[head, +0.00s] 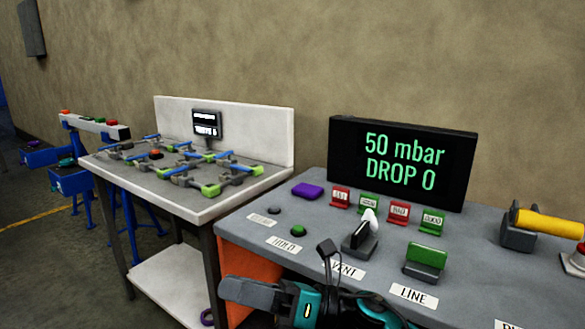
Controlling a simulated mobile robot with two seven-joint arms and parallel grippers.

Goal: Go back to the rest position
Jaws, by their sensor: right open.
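My right gripper (280,269) is at the bottom middle of the head view, in front of the grey console's front edge. Its dark fingers are spread apart and I see nothing between them. Its teal and black body and cables run off the bottom of the picture. My left gripper is not in view.
A black display (402,163) reads "50 mbar DROP 0". A jig table (205,213) stands left.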

